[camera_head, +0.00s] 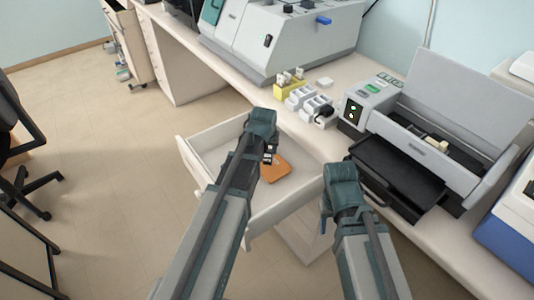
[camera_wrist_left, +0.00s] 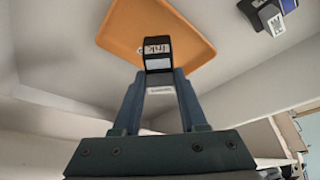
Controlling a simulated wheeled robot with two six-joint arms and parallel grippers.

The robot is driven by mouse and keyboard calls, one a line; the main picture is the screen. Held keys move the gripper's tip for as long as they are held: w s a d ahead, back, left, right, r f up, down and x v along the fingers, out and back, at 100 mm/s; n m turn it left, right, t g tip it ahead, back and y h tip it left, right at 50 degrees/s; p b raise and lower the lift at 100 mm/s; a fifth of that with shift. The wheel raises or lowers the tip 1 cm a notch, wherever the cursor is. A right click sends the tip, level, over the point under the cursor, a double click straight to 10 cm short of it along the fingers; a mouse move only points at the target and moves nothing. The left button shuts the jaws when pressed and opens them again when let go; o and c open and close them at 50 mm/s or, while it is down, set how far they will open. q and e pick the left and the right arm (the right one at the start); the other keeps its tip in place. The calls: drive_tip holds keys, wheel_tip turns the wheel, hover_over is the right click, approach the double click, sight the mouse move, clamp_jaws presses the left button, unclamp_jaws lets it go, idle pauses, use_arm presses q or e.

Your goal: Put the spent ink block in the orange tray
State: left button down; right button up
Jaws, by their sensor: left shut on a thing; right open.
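The orange tray (camera_head: 275,169) lies in the open drawer; it also shows in the left wrist view (camera_wrist_left: 150,20). My left gripper (camera_head: 268,150) points down into the drawer over the tray. In the left wrist view its fingers (camera_wrist_left: 158,82) are shut on a small black ink block with a white "ink" label (camera_wrist_left: 157,50). The block overlaps the tray's near part; whether it touches the tray I cannot tell. My right gripper (camera_head: 342,190) is open beside the drawer's right side, its fingers mostly hidden.
The pale drawer (camera_head: 207,150) has walls around the tray. On the counter stand a yellow holder (camera_head: 289,86), white holders (camera_head: 312,105) and a grey printer-like machine (camera_head: 400,175).

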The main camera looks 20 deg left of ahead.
sight(268, 152)
use_arm(q)
drive_tip(key=b+x, duration=0.3)
drive_tip(key=x, duration=0.1)
drive_tip(key=shift+s+f+b, duration=0.1)
drive_tip(key=shift+s+b, duration=0.15)
drive_tip(key=shift+b, duration=0.15)
drive_tip(key=shift+a, duration=0.1)
drive_tip(key=c, duration=0.9)
unclamp_jaws()
drive_tip(key=o, duration=0.5)
drive_tip(key=shift+c, duration=0.2)
